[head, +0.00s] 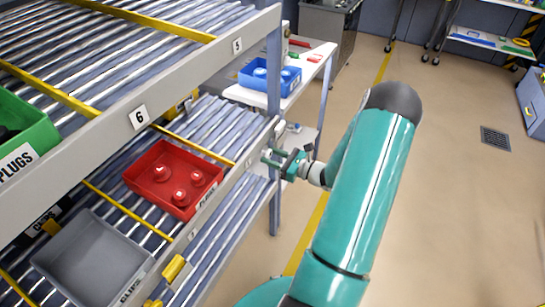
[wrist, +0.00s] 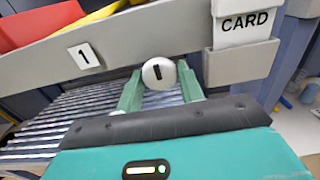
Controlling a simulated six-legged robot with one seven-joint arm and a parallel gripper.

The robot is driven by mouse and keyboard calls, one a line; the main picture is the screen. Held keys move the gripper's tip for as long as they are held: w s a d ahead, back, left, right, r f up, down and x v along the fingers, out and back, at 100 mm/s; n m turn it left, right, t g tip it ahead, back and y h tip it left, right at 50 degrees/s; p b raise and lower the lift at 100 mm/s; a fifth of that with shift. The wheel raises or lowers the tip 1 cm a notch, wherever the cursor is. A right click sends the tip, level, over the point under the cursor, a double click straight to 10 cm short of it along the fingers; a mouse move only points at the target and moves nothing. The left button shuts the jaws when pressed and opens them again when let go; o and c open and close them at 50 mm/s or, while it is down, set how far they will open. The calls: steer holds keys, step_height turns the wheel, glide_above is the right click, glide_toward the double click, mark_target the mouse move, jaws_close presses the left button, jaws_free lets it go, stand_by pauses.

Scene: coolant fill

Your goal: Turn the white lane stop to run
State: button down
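The white lane stop (wrist: 158,73) is a round white knob with a short black mark across its face, on the grey rail below the "1" label. In the wrist view its mark stands nearly upright, slightly tilted. My gripper (wrist: 159,80) has one green finger on each side of the knob. Both fingers meet its edges, and I see no clear gap between them and the knob. In the head view my gripper (head: 272,160) is at the front rail of the lower rack level. The lane stop is small there and partly covered by the fingers.
A card holder (wrist: 243,45) marked "CARD" sits on the rail just right of the knob. A red bin (head: 172,179) and a grey bin (head: 92,260) stand on the roller lanes. A blue bin (head: 268,76) is on a table behind.

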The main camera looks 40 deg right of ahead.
steer(key=shift+n, duration=0.3)
steer(key=n, duration=0.3)
steer(key=shift+d+h, duration=0.1)
steer(key=shift+h, duration=0.2)
steer(key=n, duration=0.4)
steer(key=shift+s+h, duration=0.1)
steer(key=shift+h, duration=0.2)
steer(key=n+t, duration=0.1)
steer(key=n, duration=0.3)
steer(key=shift+n, duration=0.3)
steer(key=n, duration=0.4)
steer(key=shift+n, duration=0.3)
steer(key=c, duration=0.9)
jaws_free()
